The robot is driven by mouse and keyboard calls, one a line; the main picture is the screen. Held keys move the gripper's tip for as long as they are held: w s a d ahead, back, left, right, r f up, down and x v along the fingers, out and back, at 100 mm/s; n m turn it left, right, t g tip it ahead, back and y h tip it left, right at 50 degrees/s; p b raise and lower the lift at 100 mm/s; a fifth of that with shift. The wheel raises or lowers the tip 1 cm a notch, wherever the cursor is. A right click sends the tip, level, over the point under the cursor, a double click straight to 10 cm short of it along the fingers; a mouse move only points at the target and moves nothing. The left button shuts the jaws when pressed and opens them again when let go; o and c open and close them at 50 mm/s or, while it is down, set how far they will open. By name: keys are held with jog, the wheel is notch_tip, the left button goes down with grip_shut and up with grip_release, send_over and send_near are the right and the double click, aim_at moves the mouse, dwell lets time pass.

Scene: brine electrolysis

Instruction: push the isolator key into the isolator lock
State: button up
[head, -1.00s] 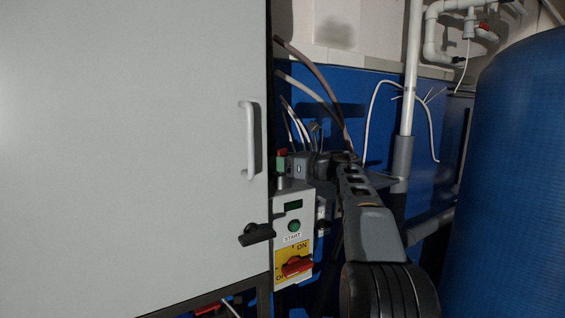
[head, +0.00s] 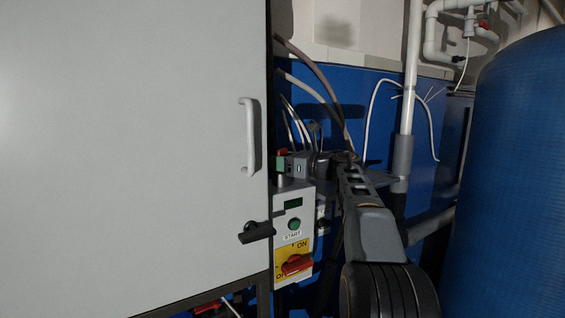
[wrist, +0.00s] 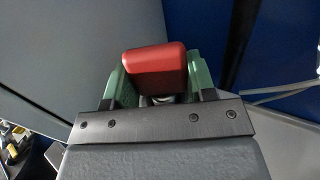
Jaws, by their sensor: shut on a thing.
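The isolator key has a red block-shaped head (wrist: 157,70), and in the head view this red head (head: 282,152) shows just above the control box. My gripper (wrist: 156,88) is shut on it, with a green finger pad on either side. In the head view my gripper (head: 281,166) is over the top of the grey control box (head: 293,220). A short grey metal piece shows below the fingers at the box top. I cannot tell whether it is the key's shaft or the isolator lock, nor how deep the key sits. No lock opening is visible.
The box front carries a green START button (head: 294,224) and a red rotary switch (head: 296,264) on a yellow plate. A large grey cabinet door with a white handle (head: 249,135) stands at left. A blue tank (head: 515,170) stands at right. Cables hang behind my arm.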

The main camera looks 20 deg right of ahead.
jog(key=o, duration=1)
jog(key=b+v, duration=0.3)
jog(key=v, duration=1)
jog(key=shift+s+d, duration=0.25)
jog(key=shift+s, duration=0.1)
